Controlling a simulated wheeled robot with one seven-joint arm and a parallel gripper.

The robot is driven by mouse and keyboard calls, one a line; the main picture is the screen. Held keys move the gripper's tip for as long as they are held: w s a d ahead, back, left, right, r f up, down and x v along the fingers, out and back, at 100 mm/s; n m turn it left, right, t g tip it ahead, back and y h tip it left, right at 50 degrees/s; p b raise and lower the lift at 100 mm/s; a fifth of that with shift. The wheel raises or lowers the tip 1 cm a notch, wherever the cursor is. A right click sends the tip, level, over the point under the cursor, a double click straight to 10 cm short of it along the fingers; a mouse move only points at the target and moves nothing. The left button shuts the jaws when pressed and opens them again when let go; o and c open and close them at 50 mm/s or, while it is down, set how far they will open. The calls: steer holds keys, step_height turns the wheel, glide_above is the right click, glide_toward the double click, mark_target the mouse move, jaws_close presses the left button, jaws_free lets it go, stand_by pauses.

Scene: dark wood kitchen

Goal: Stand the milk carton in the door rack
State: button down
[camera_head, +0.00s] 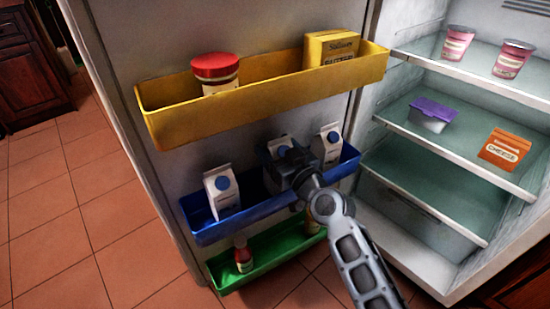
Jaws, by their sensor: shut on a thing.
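Three white milk cartons with blue round caps show at the blue door rack (241,222). The left carton (216,199) stands in the rack near its left end. The right carton (325,137) is upright near the right end. The middle carton (280,143) is upright and partly hidden behind my gripper (284,172). My gripper is shut on the middle carton, at the rack between the other two. The fingertips and the carton's lower part are hidden, so I cannot tell whether it rests on the rack floor.
A yellow rack (262,98) above holds a red-lidded jar (218,77) and a yellow box (331,49). A green rack (270,257) below holds bottles.

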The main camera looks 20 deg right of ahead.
steer(key=shift+w+f, duration=0.2)
steer(key=shift+f, duration=0.5)
steer(key=shift+f+b, duration=0.25)
steer(key=shift+b, duration=0.15)
steer(key=shift+c, duration=0.5)
jaws_free()
steer(key=shift+r, duration=0.2)
steer(key=s+d, duration=0.1)
steer(key=s, duration=1.1)
steer(key=shift+d, duration=0.35)
